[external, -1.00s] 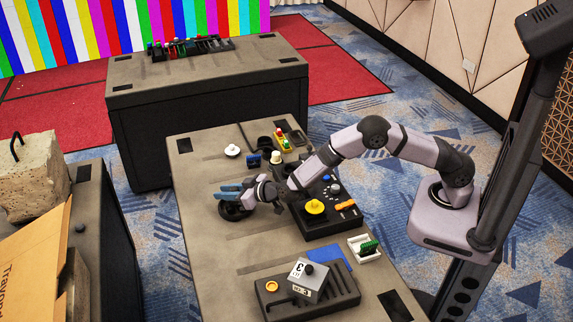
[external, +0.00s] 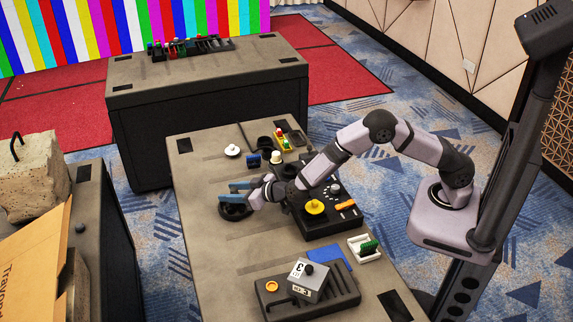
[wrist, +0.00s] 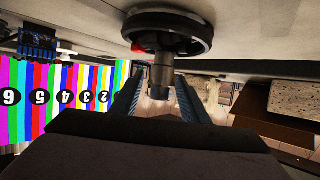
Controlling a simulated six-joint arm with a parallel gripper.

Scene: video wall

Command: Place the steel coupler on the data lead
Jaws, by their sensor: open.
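A black, wheel-like round piece (external: 236,212) lies on the near table, below my gripper (external: 234,192). In the wrist view, where the table is at the top, this black piece (wrist: 168,36) carries a short steel cylinder (wrist: 162,72) that stands off its middle. The cylinder looks like the steel coupler, but I cannot be sure. My gripper's two blue fingers (wrist: 157,88) are open, one on each side of the cylinder's line, with gaps showing. I cannot tell the data lead for certain in either view.
A black control box (external: 330,220) with a yellow knob stands right of my gripper. A white knob-like piece (external: 232,151) and a blue block (external: 253,160) lie beyond it. A slotted tray (external: 335,295) with a grey box is at the front. The table's left strip is clear.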

